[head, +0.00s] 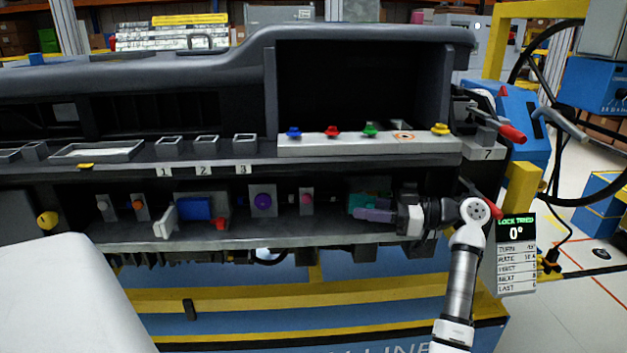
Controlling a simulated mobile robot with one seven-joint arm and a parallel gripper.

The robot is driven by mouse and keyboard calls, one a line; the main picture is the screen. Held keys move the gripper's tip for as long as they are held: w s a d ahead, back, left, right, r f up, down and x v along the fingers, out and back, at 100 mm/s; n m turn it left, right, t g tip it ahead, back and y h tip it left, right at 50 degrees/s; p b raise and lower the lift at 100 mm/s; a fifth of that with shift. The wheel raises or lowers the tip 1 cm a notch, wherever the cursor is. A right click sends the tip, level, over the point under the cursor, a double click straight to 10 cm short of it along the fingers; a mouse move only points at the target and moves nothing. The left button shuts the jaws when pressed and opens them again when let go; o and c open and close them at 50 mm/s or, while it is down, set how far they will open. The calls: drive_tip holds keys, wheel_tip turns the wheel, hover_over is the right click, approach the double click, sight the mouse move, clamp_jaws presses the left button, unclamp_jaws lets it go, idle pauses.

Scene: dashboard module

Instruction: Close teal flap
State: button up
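The teal flap (382,197) is small in the head view, at the right end of the lower shelf of the dashboard module. It is partly hidden by my gripper, and I cannot tell its angle. My gripper (360,214) reaches in from the right, with its purple-grey fingers pointing left, in front of and just below the teal part. I cannot tell whether the fingers touch the flap. Whether the gripper is open or shut is too small to make out.
Left of the teal flap on the lower shelf (300,239) stand a pink-knobbed block (307,202), a purple-knobbed block (263,201) and a blue part (196,208) with a white plate (165,222). A red lever (510,133) and a display panel (516,255) are at the right. The upper shelf holds coloured knobs.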

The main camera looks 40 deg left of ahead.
drive_tip(key=shift+w+d+r+t, duration=0.15)
drive_tip(key=shift+w+d+t, duration=0.1)
drive_tip(key=shift+t, duration=0.15)
